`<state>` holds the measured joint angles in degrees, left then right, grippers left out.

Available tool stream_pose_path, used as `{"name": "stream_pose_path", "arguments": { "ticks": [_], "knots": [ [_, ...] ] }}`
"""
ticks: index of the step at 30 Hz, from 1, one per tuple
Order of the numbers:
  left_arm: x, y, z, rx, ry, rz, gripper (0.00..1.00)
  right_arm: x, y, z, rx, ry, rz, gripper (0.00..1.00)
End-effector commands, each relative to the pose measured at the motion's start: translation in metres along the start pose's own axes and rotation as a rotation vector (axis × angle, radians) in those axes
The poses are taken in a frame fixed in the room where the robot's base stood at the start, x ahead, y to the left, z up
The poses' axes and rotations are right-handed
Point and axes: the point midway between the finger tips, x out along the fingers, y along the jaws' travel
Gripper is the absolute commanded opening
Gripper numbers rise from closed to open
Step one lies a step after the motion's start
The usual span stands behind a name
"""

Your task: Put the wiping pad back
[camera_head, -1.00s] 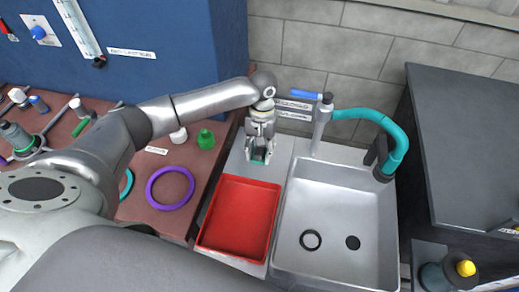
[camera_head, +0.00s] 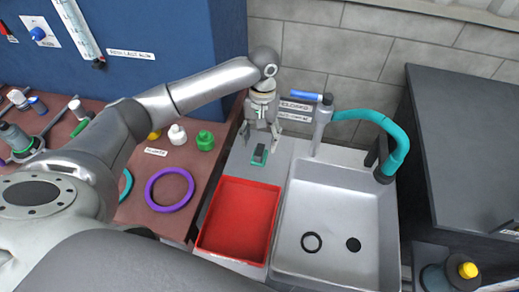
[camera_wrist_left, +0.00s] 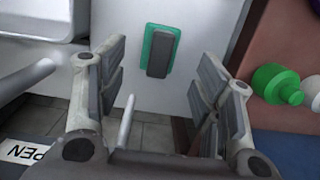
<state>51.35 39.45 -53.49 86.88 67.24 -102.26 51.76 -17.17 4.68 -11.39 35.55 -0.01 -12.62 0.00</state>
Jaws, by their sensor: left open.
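The wiping pad (camera_head: 259,155), green with a dark grey block on top, lies flat on the grey counter (camera_head: 287,148) behind the red tray (camera_head: 237,220). My left gripper (camera_head: 262,138) is open above and behind the pad, fingers pointing down. In the left wrist view the pad (camera_wrist_left: 160,50) lies whole and uncovered, beyond the spread, empty fingers of the left gripper (camera_wrist_left: 165,85). My right gripper is in neither view.
The sink (camera_head: 375,195) with a blue-handled faucet (camera_head: 320,125) and teal hose (camera_head: 390,130) stands right of the tray. A purple ring (camera_head: 149,190) and green bottle (camera_head: 205,141) lie left. The tray is empty.

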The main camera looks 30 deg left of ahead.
Motion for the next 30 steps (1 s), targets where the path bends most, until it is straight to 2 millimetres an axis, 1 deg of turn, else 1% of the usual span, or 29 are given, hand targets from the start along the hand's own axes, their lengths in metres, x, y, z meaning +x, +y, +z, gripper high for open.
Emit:
{"name": "stream_pose_path", "arguments": {
  "ticks": [1, 3, 6, 11, 15, 30],
  "knots": [
    [-0.011, 0.001, -0.001, 0.001, 0.003, 0.002, 0.60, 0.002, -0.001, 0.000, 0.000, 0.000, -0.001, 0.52],
    [-0.026, 0.001, -0.001, 0.001, 0.003, 0.003, 0.60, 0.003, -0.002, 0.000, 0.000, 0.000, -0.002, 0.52],
    [-0.043, 0.001, 0.000, 0.000, 0.002, 0.002, 0.60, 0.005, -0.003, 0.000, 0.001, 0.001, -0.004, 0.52],
    [-0.059, 0.001, 0.000, 0.000, 0.000, 0.001, 0.60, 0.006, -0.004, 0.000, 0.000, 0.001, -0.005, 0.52],
    [-0.064, 0.001, 0.000, 0.000, -0.001, 0.000, 0.60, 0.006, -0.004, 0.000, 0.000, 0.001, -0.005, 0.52],
    [-0.064, 0.000, 0.000, 0.000, -0.002, 0.000, 0.60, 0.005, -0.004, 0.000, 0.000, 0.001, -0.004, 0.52]
  ]
}}
